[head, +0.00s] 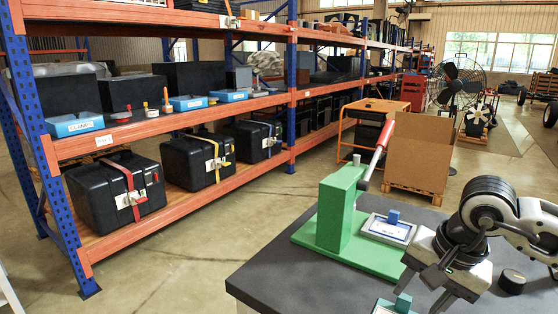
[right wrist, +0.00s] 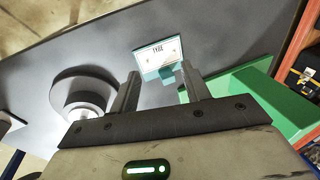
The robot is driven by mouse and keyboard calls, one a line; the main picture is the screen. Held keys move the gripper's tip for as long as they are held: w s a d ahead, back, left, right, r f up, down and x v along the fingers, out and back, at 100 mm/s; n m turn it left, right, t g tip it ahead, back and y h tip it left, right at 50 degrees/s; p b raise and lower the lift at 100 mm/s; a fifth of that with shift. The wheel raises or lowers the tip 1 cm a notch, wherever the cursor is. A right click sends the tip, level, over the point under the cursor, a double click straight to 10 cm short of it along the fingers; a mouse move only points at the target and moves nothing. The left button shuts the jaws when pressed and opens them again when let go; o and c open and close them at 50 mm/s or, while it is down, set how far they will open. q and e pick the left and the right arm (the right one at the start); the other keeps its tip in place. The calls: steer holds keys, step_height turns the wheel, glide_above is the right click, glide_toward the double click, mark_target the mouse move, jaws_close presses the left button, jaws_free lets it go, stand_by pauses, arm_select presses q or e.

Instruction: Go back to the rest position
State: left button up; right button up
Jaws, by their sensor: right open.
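My right gripper (head: 424,288) is over the dark grey table (head: 300,268) at the lower right of the head view. In the right wrist view its two fingers (right wrist: 161,82) stand apart with nothing between them. Past the fingertips is a small teal holder with a white label (right wrist: 158,54). My left gripper is not in view.
A green press with a red-handled lever (head: 340,215) stands left of my right gripper. A labelled tray (head: 388,229) is beside it. A black round piece (head: 512,281) lies on the table's right. Orange shelves (head: 190,120) with black cases fill the left.

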steer(key=s+a+f+m+g+y, duration=0.1)
steer(key=s+a+y, duration=0.15)
steer(key=a, duration=0.35)
steer(key=s+a+f+m+g+y, duration=0.1)
steer(key=s+a+f+y, duration=0.1)
steer(key=a+y, duration=0.35)
steer(key=s+a+r+m+t+y, duration=0.1)
steer(key=a+r+m+y, duration=0.2)
steer(key=a+m+y, duration=0.25)
steer(key=s+a+r+m+y, duration=0.2)
steer(key=a+r+m+y, duration=0.15)
steer(key=a+m, duration=0.35)
steer(key=w+d+f+m+t+h, duration=0.35)
steer(key=f+m+t+h, duration=0.35)
steer(key=m, duration=1)
steer(key=w+d+f+m+t+h, duration=0.2)
steer(key=d+f+m+t+h, duration=0.45)
steer(key=m, duration=1.15)
steer(key=s+d+f+m+g+h, duration=0.1)
steer(key=s+f+m+g, duration=0.3)
steer(key=s+f+m, duration=0.7)
step_height(320, 180, down, 3)
steer(key=shift+d+h, duration=0.35)
steer(key=shift+d, duration=0.15)
